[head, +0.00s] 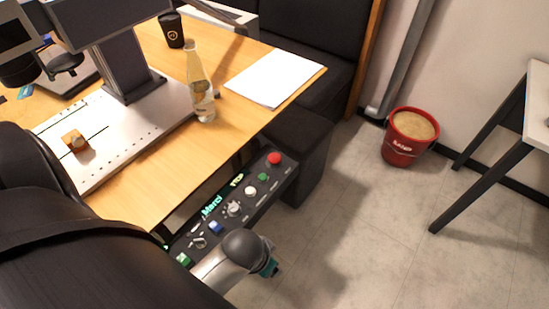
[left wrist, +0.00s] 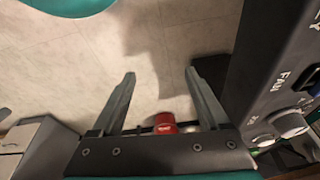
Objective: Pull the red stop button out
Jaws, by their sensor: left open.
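The red stop button (head: 274,158) sits at the far right end of the dark control panel (head: 262,190) on the table's front edge. In the left wrist view, part of the panel (left wrist: 270,60) with white knobs and lettering stands on the right; I cannot make out the stop button there. My left gripper (left wrist: 160,72) is open, its two fingers apart with nothing between the tips, beside the panel and over the floor. In the head view only my left arm's grey and teal end shows, in front of the panel; its fingers are hidden. My right gripper is not in view.
A red sand bucket (head: 399,152) stands by the wall. The floor right of the panel is clear.

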